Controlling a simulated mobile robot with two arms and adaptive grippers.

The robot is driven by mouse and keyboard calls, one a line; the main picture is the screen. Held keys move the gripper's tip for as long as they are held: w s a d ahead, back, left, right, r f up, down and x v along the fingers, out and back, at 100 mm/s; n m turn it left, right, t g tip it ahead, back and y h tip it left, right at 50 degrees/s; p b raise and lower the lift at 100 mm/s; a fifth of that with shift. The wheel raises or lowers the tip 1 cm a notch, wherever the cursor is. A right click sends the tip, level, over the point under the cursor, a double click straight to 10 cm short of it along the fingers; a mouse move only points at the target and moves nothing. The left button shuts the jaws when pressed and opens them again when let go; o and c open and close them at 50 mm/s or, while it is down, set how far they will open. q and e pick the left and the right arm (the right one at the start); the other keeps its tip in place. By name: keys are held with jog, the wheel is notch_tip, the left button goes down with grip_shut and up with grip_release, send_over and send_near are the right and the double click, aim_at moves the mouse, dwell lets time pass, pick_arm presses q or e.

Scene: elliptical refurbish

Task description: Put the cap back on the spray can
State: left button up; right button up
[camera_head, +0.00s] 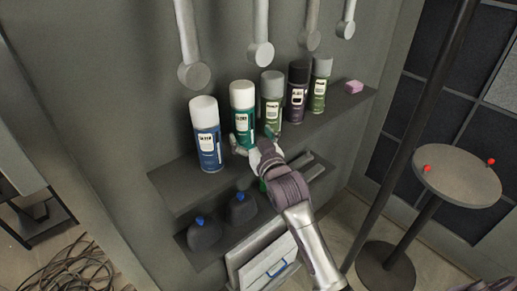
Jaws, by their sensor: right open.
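Several spray cans stand upright in a row on the wall shelf. From the left they are a blue can (209,148) with a white cap (204,112), a teal can (243,121) with a white cap (242,94), a grey-green can (272,106) with a grey cap (272,83), a dark purple can (297,98) with a black cap (299,71) and a green can (319,90) with a grey cap (322,65). My right gripper (255,140) is open at the front of the teal can's lower part; I cannot tell whether it touches. My left gripper is out of view.
The narrow shelf (178,184) holds a pink block (354,87) at its right end. Dark bottles with blue caps stand on a lower shelf. Several grey round-ended bars hang above the cans. A round stand (456,178) with two small red knobs is at the right.

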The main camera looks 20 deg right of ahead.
jog(key=s, duration=0.6)
jog(key=shift+s+b, duration=0.2)
jog(key=shift+b, duration=0.25)
jog(key=shift+d, duration=0.1)
jog(key=s+f+g, duration=0.6)
jog(key=s+f, duration=0.3)
jog(key=f, duration=0.4)
jog(key=s+f+n+g, duration=0.1)
jog(key=s+f+g, duration=0.35)
jog(key=s, duration=0.65)
jog(key=s+f+n+g, duration=0.1)
jog(key=s+f+g, duration=0.4)
jog(key=s, duration=0.6)
notch_tip(320, 180, down, 26)
jog(key=s+f, duration=0.1)
jog(key=s+d+f+g, duration=0.1)
jog(key=s+d+f, duration=0.2)
jog(key=s+f, duration=1.2)
jog(key=shift+s+d+f+h, duration=0.2)
jog(key=shift+s+h, duration=0.1)
jog(key=shift+s, duration=0.4)
jog(key=shift+g, duration=0.25)
